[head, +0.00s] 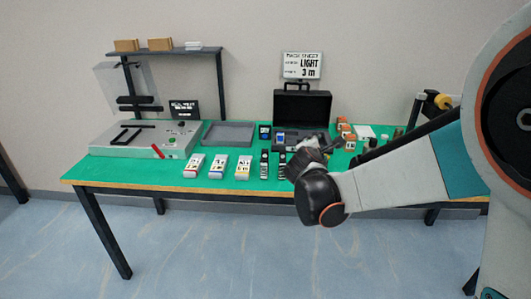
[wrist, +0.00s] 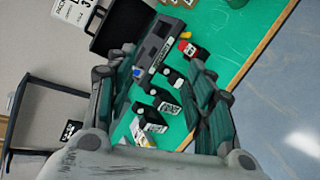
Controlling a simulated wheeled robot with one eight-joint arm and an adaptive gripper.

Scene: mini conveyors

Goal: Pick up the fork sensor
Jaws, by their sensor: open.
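Small dark sensor-like parts stand on the green table; I cannot tell for sure which one is the fork sensor. In the wrist view a black part with a red top (wrist: 188,48) is farthest, and black parts with white labels (wrist: 168,108) stand nearer, between and below my fingers. In the head view two slim black parts (head: 264,164) stand in front of the case. My gripper (head: 308,151) is above the table just right of them, partly hiding what lies behind. In the wrist view my gripper (wrist: 162,62) is open with nothing between its fingers.
An open black case (head: 303,106) stands behind my gripper, with a grey tray (head: 228,133) to its left. Several white boxes (head: 218,166) line the front. A grey machine (head: 125,138) is at the left. Small orange and white items (head: 345,130) stand at the right.

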